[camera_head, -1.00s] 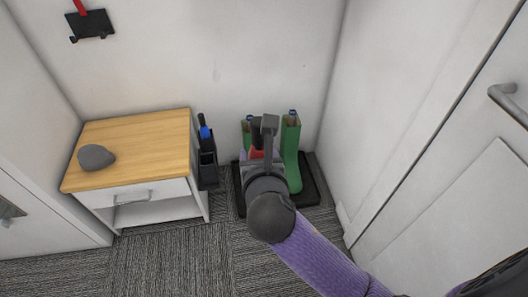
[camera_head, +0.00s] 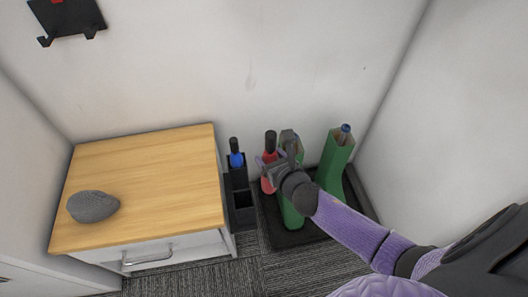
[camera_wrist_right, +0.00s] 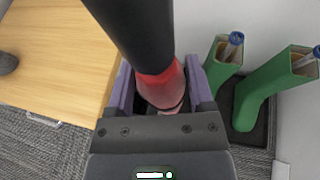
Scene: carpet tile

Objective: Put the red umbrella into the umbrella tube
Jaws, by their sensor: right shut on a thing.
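The red umbrella (camera_head: 268,182), with a black handle (camera_head: 270,142), is upright at the left end of the boot tray in the head view. My right gripper (camera_head: 266,167) is shut on it below the handle. In the right wrist view the red cloth (camera_wrist_right: 162,84) sits between the two purple fingers (camera_wrist_right: 162,92). The black umbrella tube (camera_head: 243,216) stands just left of the umbrella, beside the cabinet. A blue umbrella (camera_head: 236,158) is in its back compartment, and the front compartment looks empty. The umbrella's lower end is hard to make out. My left gripper is not in view.
Green boots (camera_head: 335,160) with blue-topped items inside stand on a black tray (camera_head: 285,238), right of the umbrella. A wooden-topped cabinet (camera_head: 150,170) with a grey stone (camera_head: 93,206) is left of the tube. The wall is close behind.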

